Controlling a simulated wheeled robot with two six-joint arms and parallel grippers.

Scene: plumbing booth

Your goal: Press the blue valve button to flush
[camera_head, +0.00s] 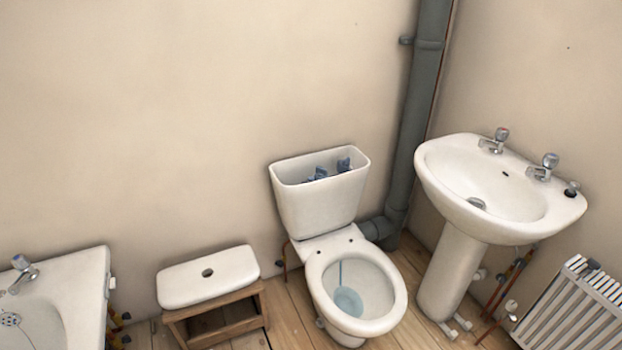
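The toilet (355,286) stands in the middle of the head view with its bowl facing me. Its white cistern (318,207) is open at the top. Inside the cistern are blue parts (343,165), near its right end and middle; they are too small to tell which one is the valve button. The white cistern lid (207,276), with a dark hole in its middle, lies on a wooden stool (217,322) left of the toilet. Blue-tinted water (348,302) shows in the bowl. Neither gripper is in view.
A pedestal sink (500,185) with two taps stands to the right, and a radiator (575,312) at the lower right. A bath (60,310) edges the lower left. A grey pipe (416,120) runs up behind the toilet. The space above the cistern is clear.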

